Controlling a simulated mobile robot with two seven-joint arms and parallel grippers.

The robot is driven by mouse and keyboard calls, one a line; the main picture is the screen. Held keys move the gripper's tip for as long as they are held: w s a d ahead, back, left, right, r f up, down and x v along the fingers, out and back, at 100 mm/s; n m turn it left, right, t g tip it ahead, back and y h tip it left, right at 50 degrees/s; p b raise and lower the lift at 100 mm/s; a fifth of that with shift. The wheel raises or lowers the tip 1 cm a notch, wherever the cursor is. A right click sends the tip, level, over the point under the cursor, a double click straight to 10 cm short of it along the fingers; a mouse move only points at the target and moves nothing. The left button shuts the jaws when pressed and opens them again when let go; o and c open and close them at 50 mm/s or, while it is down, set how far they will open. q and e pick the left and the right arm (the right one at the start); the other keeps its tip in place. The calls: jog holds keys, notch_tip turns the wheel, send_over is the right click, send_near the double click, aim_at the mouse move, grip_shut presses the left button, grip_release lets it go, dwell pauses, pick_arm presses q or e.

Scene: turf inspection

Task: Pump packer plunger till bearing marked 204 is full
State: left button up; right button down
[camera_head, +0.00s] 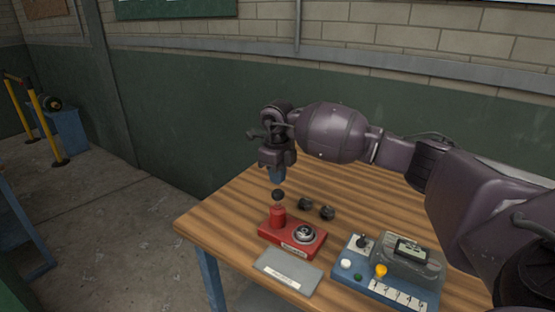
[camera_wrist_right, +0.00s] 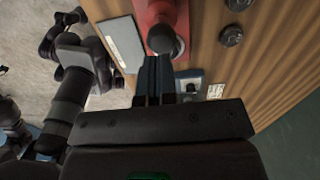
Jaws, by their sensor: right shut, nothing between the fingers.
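The red packer (camera_head: 291,240) sits on the wooden table. Its plunger has a black round knob (camera_head: 278,195) on top of a red cylinder, and the knob stands up above the cylinder. A round metal bearing (camera_head: 303,233) lies on the packer's right side; its marking is too small to read. My right gripper (camera_head: 276,178) points down just above the knob, shut and empty. In the right wrist view the shut fingers (camera_wrist_right: 154,75) are close to the knob (camera_wrist_right: 162,40); I cannot tell whether they touch it.
Two dark round pieces (camera_head: 316,208) lie behind the packer. A grey labelled plate (camera_head: 288,271) lies in front. A blue device (camera_head: 388,290) with a display, buttons and a joystick stands at right. Bare tabletop (camera_head: 225,213) lies left of the packer.

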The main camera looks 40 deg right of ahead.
aim_at(278, 192)
jog(key=shift+f, duration=1.5)
jog(key=shift+f+b, duration=0.5)
jog(key=shift+f, duration=0.7)
jog(key=shift+s+r, duration=0.1)
